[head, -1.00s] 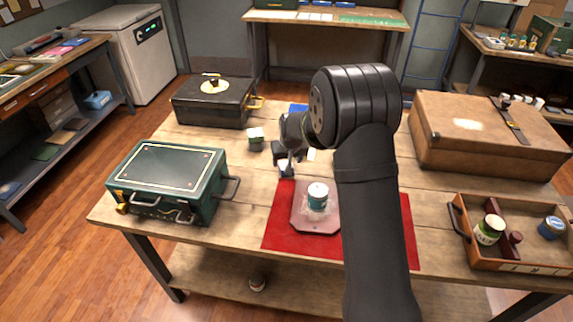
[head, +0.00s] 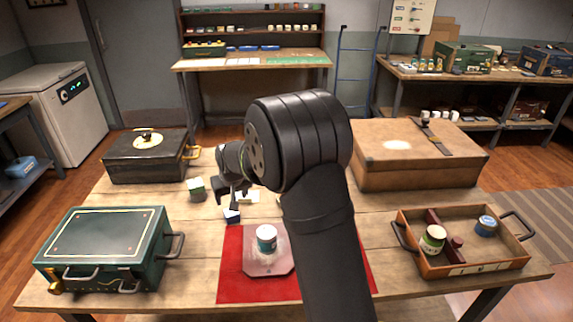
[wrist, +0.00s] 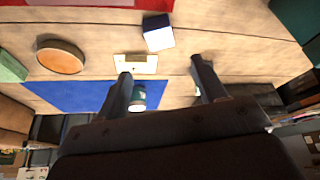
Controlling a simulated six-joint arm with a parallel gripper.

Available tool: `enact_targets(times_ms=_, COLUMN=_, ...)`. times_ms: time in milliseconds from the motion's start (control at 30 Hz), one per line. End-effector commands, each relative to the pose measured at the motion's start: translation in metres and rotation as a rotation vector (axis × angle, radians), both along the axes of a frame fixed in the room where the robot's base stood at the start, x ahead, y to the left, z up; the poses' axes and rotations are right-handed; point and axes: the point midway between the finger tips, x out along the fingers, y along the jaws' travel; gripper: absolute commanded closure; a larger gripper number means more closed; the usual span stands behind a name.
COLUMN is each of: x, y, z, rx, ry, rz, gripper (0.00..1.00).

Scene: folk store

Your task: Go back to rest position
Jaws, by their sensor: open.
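My gripper (wrist: 160,85) is open, with its two fingers apart and nothing held between them in the wrist view. In the head view my gripper (head: 226,190) is above the middle of the wooden table (head: 200,225), partly hidden by my arm. A small blue and white block (head: 231,215) lies on the table near it; what looks like the same block shows past the fingers in the wrist view (wrist: 158,32). A teal and white can (head: 266,238) stands on a pinkish plate (head: 255,267) on a red mat (head: 232,285).
A green case (head: 105,240) and a black case (head: 145,160) stand on the left. A brown case (head: 415,155) and a divided wooden tray (head: 480,260) with cans are on the right. A blue mat (wrist: 70,96) and round wooden disc (wrist: 61,57) show in the wrist view.

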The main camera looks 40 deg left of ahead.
Motion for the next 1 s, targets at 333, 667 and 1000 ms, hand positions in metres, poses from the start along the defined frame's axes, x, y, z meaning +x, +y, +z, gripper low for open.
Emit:
enact_targets(times_ms=333, x=0.007, y=0.016, z=-0.045, rx=-0.003, ry=0.001, rz=0.0, gripper=0.36)
enact_targets(times_ms=667, x=0.015, y=0.036, z=-0.096, rx=-0.002, ry=0.001, rz=0.0, gripper=0.36)
enact_targets(times_ms=1000, x=0.018, y=0.042, z=-0.092, rx=0.003, ry=-0.001, rz=0.0, gripper=0.36)
